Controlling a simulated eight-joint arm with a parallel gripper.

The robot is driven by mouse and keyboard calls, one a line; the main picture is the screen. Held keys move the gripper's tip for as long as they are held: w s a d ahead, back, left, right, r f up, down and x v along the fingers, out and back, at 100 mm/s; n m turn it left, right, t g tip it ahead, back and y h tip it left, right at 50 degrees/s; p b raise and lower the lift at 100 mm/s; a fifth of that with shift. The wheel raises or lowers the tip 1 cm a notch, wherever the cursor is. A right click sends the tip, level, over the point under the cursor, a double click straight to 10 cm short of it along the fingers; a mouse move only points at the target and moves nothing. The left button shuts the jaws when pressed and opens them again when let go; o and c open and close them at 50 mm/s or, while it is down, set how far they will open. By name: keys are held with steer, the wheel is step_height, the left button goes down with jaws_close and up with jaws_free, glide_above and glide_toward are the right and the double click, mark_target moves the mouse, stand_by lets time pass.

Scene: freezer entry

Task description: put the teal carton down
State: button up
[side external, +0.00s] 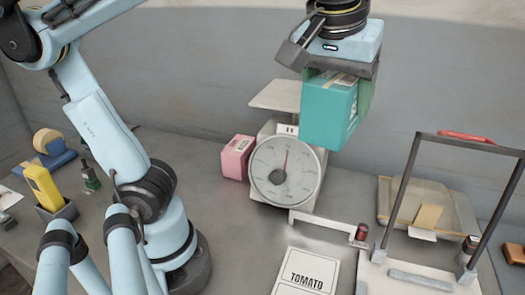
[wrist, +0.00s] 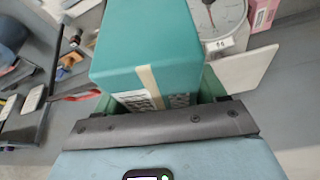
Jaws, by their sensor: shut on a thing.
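The teal carton (side external: 328,110) is a box with a pale tape strip and a printed label. My gripper (side external: 338,80) is shut on it and holds it in the air, in front of and to the right of the scale's upper part in the side view. In the wrist view the carton (wrist: 148,50) fills the upper middle, just beyond the dark bar of my gripper (wrist: 160,105). The fingers are mostly hidden by the carton and the bar. The carton's underside is hidden.
A dial scale (side external: 284,172) with a flat pan (side external: 276,96) stands at the middle, a pink box (side external: 237,157) beside it. A TOMATO sheet (side external: 306,272) lies in front. A dark frame with a red handle (side external: 466,137) rises at the right. Grey table (side external: 238,215) is bare left of the sheet.

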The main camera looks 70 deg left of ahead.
mark_target(332, 143)
steer(key=s+d+m+t+h, duration=0.1)
steer(key=s+d+m+h, duration=0.1)
steer(key=s+d+m, duration=0.7)
steer(key=shift+w+d+f+n, duration=0.15)
steer(key=shift+f+n, duration=0.25)
steer(key=shift+f, duration=4.2)
steer(key=shift+w+d+f+n, duration=0.15)
steer(key=shift+f+n, duration=0.25)
steer(key=shift+f, duration=4.25)
steer(key=shift+w+d+f+n, duration=0.15)
steer(key=shift+f+n, duration=0.25)
steer(key=shift+f, duration=4.2)
steer(key=shift+a+f, duration=0.1)
steer(key=shift+f, duration=0.05)
steer(key=o, duration=1.6)
steer(key=shift+c, duration=0.2)
steer(key=v, duration=0.7)
steer(key=shift+r, duration=0.4)
steer(key=shift+a, duration=0.1)
